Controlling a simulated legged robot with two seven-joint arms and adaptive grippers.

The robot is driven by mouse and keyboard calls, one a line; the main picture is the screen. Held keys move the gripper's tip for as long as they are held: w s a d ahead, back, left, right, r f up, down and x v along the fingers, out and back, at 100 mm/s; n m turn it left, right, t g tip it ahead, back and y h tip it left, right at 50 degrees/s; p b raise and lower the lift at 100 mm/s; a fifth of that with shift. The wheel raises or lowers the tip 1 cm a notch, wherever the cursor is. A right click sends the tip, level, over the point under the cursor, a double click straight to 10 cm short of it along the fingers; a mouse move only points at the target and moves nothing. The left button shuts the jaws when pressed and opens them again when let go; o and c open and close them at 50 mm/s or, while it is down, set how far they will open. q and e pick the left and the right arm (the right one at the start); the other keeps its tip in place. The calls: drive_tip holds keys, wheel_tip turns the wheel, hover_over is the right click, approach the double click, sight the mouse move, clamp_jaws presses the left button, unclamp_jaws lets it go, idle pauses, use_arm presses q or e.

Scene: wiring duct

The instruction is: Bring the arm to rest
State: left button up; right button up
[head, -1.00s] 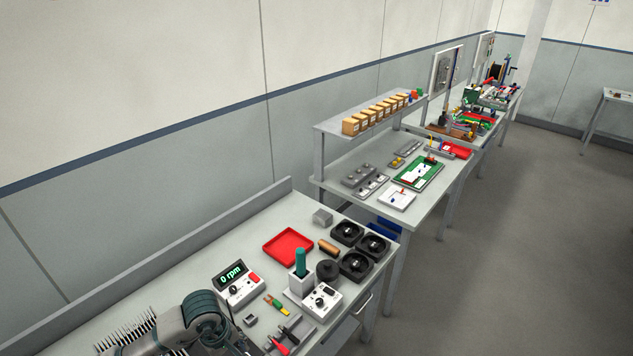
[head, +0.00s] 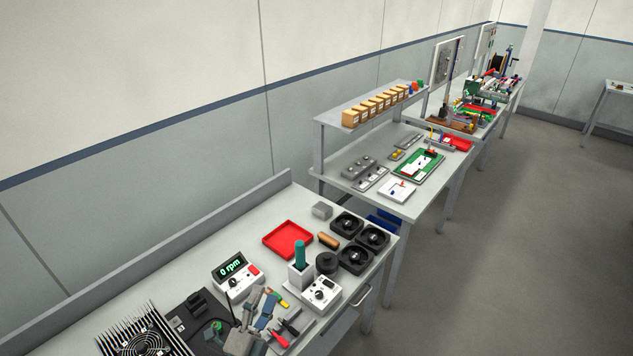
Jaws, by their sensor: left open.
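My left gripper (head: 257,308) shows low in the head view, above the front part of the nearest bench (head: 215,222). It is open, and I see nothing between its fingers. It overlaps small tools on the bench in the picture; whether it touches any of them I cannot tell. My right gripper is not in view.
A finned heatsink with a fan (head: 148,335) and a black board (head: 190,318) lie near the gripper. Floor at right is clear.

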use_arm(q)
drive_tip(key=s+a+f+n+g+y, duration=0.2)
drive_tip(key=a+f+n+g+y, duration=0.25)
drive_tip(key=f+n, duration=0.4)
drive_tip(key=s+a+f+n+g+y, duration=0.25)
drive_tip(key=a+f+n+y, duration=0.2)
drive_tip(key=f, duration=0.65)
drive_tip(key=s+f+n+g+h, duration=0.1)
drive_tip(key=s+f+n+g, duration=0.5)
drive_tip(key=s+f+g, duration=0.8)
drive_tip(key=s+f+t+b, duration=0.1)
drive_tip(key=s+f+b, duration=0.2)
drive_tip(key=f, duration=1.1)
drive_tip(key=s+f+t+b, duration=0.1)
drive_tip(key=s+f+b, duration=0.1)
drive_tip(key=f, duration=1.3)
drive_tip(key=s+a+f+b, duration=0.1)
drive_tip(key=s+f+b, duration=0.1)
drive_tip(key=s+f, duration=0.7)
drive_tip(key=s+a+f+m+g+b, duration=0.1)
drive_tip(key=s+a+f+b, duration=0.1)
drive_tip(key=s+f, duration=0.8)
wheel_tip(320, 180, down, 4)
drive_tip(key=shift+a+r+b, duration=0.1)
drive_tip(key=shift+a+b, duration=0.2)
drive_tip(key=shift+b, duration=0.2)
